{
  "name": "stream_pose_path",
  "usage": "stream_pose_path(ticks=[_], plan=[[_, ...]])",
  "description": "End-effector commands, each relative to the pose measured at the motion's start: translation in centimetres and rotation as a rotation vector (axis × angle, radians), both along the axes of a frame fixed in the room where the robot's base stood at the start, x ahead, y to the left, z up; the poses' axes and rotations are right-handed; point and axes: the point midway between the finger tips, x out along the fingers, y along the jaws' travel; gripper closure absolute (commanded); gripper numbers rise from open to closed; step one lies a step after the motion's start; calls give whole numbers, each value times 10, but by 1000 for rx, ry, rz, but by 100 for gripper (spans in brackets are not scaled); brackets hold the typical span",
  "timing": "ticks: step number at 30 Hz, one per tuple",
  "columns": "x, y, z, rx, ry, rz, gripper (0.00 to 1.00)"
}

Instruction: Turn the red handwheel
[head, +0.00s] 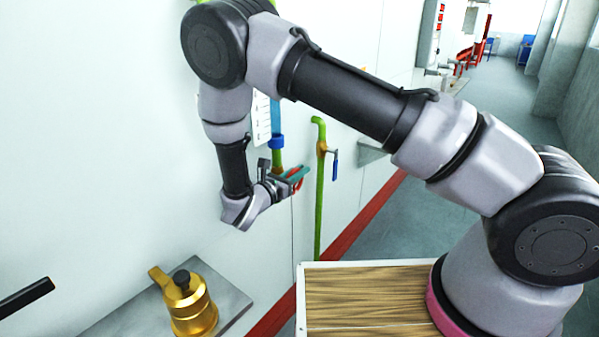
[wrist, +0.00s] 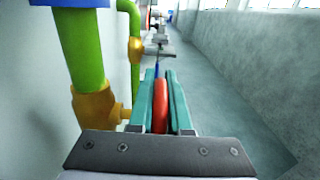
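The red handwheel (wrist: 160,106) shows edge-on between the two teal fingers of my gripper (wrist: 161,84) in the wrist view. It fills the gap, with a finger against each face, so my gripper looks shut on it. In the head view my gripper (head: 293,177) is at the wall pipe, and small red parts of the handwheel (head: 298,185) show around the fingers. The wheel belongs to a brass-coloured valve body (wrist: 95,106) on a green pipe (wrist: 84,50). Most of the wheel's face is hidden by the fingers.
A second green pipe (head: 319,200) with a blue lever (head: 335,164) stands just beyond. A golden kettle-like pot (head: 190,305) sits on a grey shelf (head: 128,320) at lower left. A wood-topped box (head: 365,290) is below my arm. The aisle floor (wrist: 215,85) at right is clear.

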Motion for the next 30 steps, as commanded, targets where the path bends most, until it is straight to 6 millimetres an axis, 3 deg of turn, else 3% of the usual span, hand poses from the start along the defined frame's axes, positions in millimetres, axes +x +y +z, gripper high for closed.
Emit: stream_pose_path(ticks=[11,30], plan=[[2,-1,-1,53,64,0,100],[7,-5,-14,300,384,1,100]])
